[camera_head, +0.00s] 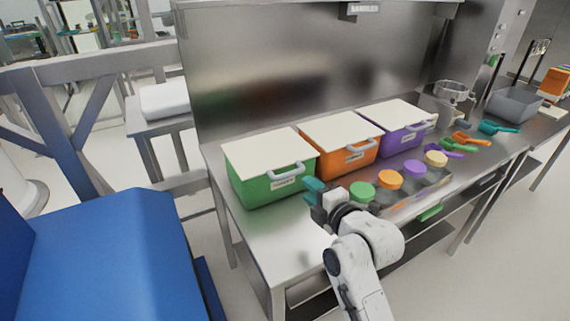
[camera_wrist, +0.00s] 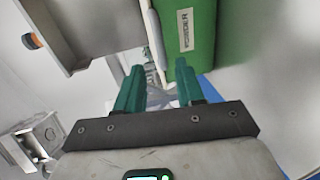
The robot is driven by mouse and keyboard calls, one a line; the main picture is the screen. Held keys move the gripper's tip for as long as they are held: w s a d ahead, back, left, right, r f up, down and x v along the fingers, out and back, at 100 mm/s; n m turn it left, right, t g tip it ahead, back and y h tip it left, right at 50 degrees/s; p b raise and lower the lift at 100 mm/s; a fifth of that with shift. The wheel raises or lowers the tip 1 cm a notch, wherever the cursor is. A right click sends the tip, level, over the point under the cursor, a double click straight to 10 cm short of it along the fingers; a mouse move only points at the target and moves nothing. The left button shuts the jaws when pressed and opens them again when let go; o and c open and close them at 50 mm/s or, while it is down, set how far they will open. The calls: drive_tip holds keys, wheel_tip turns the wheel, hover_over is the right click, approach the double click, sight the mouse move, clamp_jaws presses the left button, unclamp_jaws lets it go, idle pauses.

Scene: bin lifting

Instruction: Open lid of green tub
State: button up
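The green tub (camera_head: 270,188) stands at the left end of the steel table, its cream lid (camera_head: 266,148) lying flat on top. A grey handle (camera_head: 287,176) sticks out at the lid's front edge. My gripper (camera_head: 313,188) is in front of the tub's right front corner, close to the handle. In the wrist view, my gripper's teal fingers (camera_wrist: 158,88) are apart, with nothing clearly held between them. The green tub's labelled front (camera_wrist: 198,32) fills the top there, just beyond the fingertips, beside a pale lid edge (camera_wrist: 155,45). Contact with the handle cannot be told.
An orange tub (camera_head: 345,157) and a purple tub (camera_head: 402,138) stand to the right, both lidded. Several coloured round-topped containers (camera_head: 390,180) stand in front of them. Scoops (camera_head: 470,139) lie farther right. The table's left front corner (camera_head: 262,240) is clear.

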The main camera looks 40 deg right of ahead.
sight(292, 175)
drive_tip(key=p+x, duration=0.1)
drive_tip(key=x, duration=0.9)
drive_tip(key=shift+w+d+p, duration=0.1)
drive_tip(key=shift+w+p, duration=0.2)
drive_tip(key=shift+c, duration=0.4)
drive_tip(key=shift+f, duration=0.1)
clamp_jaws()
